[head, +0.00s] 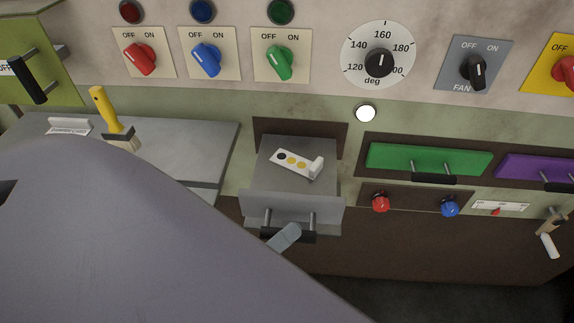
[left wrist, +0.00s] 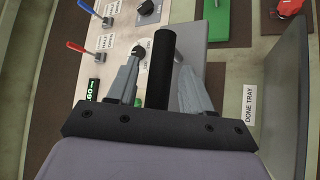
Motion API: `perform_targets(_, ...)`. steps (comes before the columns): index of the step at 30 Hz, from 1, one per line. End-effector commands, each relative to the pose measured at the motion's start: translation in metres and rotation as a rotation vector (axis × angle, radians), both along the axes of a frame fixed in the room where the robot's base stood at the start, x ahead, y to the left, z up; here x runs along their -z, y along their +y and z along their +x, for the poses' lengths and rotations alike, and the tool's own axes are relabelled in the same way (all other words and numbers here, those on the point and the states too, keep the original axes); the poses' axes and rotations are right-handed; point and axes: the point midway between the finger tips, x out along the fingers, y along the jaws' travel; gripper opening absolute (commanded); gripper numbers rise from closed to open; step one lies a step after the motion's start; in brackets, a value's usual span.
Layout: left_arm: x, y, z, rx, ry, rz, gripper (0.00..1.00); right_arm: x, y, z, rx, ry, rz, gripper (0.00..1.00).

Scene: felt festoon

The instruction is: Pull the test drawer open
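The grey drawer (head: 262,205) stands out from its dark recess in the head view, with its interior showing. Its label is not readable to me. A white piece (head: 297,163) with a black dot and yellow dots lies in it. The drawer's dark bar handle (head: 303,238) is on its front. My left gripper (head: 284,237) is at this handle; my arm covers most of it. In the left wrist view the black handle bar (left wrist: 160,65) runs between the two fingers, which close in on it. My right gripper is not in view.
A green drawer (head: 428,159) and a purple drawer (head: 532,168) are shut to the right. Red (head: 380,203) and blue (head: 450,207) knobs sit below. A yellow brush (head: 112,120) is on the grey surface at left. A "DONE TRAY" label (left wrist: 249,105) shows in the wrist view.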

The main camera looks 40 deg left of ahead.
Motion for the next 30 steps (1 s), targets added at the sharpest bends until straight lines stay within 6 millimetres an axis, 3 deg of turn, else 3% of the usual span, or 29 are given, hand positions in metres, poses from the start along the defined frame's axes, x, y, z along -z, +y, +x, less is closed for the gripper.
perform_targets(8,0.004,0.002,-0.005,0.001,0.001,0.001,0.51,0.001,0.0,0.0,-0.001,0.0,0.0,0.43)
perform_targets(21,0.028,0.02,-0.059,0.001,0.001,0.001,0.51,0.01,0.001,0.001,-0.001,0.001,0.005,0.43)
perform_targets(30,0.028,0.021,-0.063,0.0,0.001,0.0,0.51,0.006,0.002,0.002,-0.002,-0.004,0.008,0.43)
